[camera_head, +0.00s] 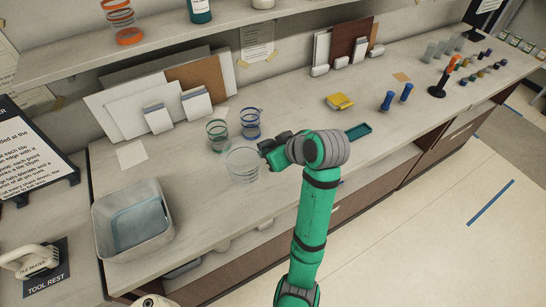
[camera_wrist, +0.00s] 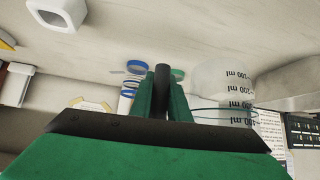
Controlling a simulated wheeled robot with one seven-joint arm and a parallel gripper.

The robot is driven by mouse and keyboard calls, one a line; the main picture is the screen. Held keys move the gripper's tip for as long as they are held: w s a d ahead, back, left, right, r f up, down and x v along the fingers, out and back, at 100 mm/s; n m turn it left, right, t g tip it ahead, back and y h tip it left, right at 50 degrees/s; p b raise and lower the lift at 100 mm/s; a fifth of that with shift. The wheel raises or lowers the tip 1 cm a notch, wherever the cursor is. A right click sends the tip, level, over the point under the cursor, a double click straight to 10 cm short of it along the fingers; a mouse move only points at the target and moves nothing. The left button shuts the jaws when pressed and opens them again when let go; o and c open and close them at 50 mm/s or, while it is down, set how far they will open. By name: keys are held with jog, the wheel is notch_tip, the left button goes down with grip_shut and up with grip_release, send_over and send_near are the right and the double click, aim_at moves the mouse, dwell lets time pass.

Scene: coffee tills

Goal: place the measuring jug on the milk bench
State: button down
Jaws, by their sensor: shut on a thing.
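The measuring jug (camera_head: 242,166) is clear and stands out just left of my gripper (camera_head: 266,149). In the wrist view the jug (camera_wrist: 225,90) shows upside-down ml markings, to the right of the fingers. The green fingers of my gripper (camera_wrist: 162,95) are shut on a dark upright bar, which looks like the jug's handle; its join to the jug is not clear. The jug appears upright over the long pale bench (camera_head: 205,228); I cannot tell if its base touches. No label marks which surface is the milk bench.
A green-banded cup (camera_head: 217,135) and a blue-banded cup (camera_head: 250,123) stand close behind the jug. A grey basin (camera_head: 105,227) is at left. A yellow item (camera_head: 340,101), a teal tray (camera_head: 358,131) and blue tampers (camera_head: 387,101) lie right. Bare bench lies between basin and jug.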

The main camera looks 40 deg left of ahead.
jog(key=w+f, duration=0.1)
jog(key=w+a+f, duration=0.1)
jog(key=f, duration=0.1)
jog(key=w+f, duration=0.1)
jog(key=shift+w+a+f, duration=0.3)
jog(key=shift+w+f, duration=0.05)
jog(key=shift+f, duration=0.05)
jog(key=shift+w+f, duration=0.15)
jog(key=shift+f, duration=1.5)
jog(key=shift+f, duration=0.2)
jog(key=c, duration=1.7)
grip_release()
jog(key=shift+r, duration=0.1)
jog(key=shift+r, duration=0.2)
jog(key=v, duration=1.1)
jog(key=shift+d+r, duration=0.2)
jog(key=shift+d, duration=0.15)
